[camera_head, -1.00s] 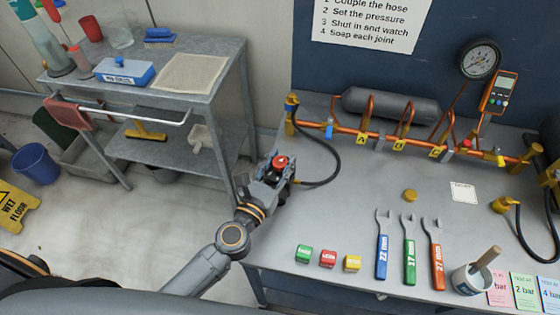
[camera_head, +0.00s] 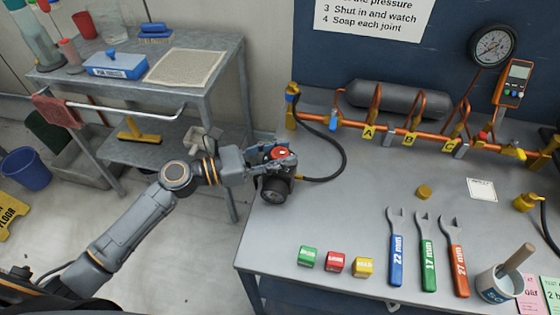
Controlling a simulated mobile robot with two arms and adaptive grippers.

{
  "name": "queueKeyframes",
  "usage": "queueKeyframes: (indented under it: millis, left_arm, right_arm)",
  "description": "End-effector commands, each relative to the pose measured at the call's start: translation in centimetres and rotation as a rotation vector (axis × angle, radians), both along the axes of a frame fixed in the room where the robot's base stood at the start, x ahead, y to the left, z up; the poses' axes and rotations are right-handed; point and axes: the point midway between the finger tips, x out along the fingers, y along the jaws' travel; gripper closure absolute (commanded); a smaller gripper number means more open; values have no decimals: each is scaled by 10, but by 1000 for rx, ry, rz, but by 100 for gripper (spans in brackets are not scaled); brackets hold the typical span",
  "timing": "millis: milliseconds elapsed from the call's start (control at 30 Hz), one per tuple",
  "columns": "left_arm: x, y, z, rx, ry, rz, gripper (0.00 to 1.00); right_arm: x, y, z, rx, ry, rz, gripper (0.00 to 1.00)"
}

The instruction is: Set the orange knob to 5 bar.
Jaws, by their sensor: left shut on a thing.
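My left gripper (camera_head: 278,160) reaches in from the left and is shut on an orange-red knob (camera_head: 279,153) at the left edge of the workbench. The knob sits on top of a dark regulator with a round gauge (camera_head: 274,190) that faces forward. The gauge is too small to read. A black hose (camera_head: 338,165) runs from the regulator toward the orange pipe (camera_head: 345,122) at the back. The fingers hide part of the knob. My right gripper is not in view.
The grey workbench (camera_head: 350,220) has green, red and yellow blocks (camera_head: 336,261) and several wrenches (camera_head: 426,250) at the front. A pot (camera_head: 497,284) stands at the right. A grey cart (camera_head: 215,70) stands at the left behind my arm. The bench's middle is mostly clear.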

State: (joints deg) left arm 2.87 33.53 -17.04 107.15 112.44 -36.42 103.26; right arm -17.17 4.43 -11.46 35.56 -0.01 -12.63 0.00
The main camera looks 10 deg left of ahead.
Motion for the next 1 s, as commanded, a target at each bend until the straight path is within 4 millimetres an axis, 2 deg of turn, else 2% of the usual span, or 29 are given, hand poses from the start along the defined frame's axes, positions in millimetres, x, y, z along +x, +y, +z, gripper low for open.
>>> queueKeyframes:
  millis: [33, 300, 1000]
  left_arm:
    - [2, 1, -3, 1, -3, -33, 96]
    - [1, 0, -1, 1, -2, -178, 96]
    - [0, 0, 0, 0, 0, -246, 96]
  right_arm:
    - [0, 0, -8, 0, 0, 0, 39]
    - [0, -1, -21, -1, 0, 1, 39]
    - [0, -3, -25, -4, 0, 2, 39]
